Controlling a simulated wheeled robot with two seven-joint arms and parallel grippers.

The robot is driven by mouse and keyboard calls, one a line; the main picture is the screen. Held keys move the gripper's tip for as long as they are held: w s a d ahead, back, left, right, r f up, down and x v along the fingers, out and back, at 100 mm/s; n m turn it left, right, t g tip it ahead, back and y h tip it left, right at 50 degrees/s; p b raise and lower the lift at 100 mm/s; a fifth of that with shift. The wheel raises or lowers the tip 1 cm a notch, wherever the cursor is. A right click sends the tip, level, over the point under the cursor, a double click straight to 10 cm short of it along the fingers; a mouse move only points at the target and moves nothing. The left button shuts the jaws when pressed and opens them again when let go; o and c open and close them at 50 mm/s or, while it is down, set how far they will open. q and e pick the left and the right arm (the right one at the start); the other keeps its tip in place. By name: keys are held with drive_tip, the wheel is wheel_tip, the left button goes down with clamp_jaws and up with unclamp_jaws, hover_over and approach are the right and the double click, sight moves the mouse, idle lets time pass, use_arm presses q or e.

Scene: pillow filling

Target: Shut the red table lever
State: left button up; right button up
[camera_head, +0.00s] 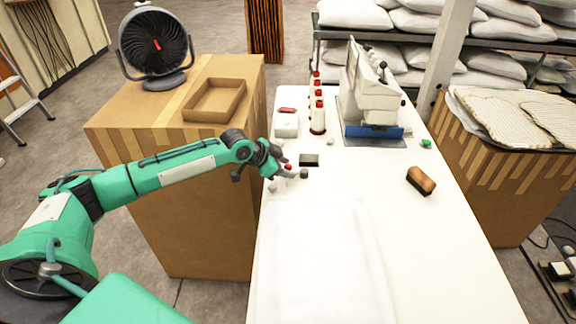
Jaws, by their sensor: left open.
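My right gripper is not in view.
A dark block (309,160) lies just beyond my left gripper. Red-topped thread spools (318,118), a white sewing machine (370,90) and a brown brush (421,180) stand farther off. A flat white pillow cover (320,260) lies on the near table. A cardboard box (215,215) stands left.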

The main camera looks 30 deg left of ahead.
use_arm(q)
drive_tip(key=shift+x, duration=0.8)
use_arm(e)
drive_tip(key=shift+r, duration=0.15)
use_arm(q)
drive_tip(key=shift+c, duration=0.2)
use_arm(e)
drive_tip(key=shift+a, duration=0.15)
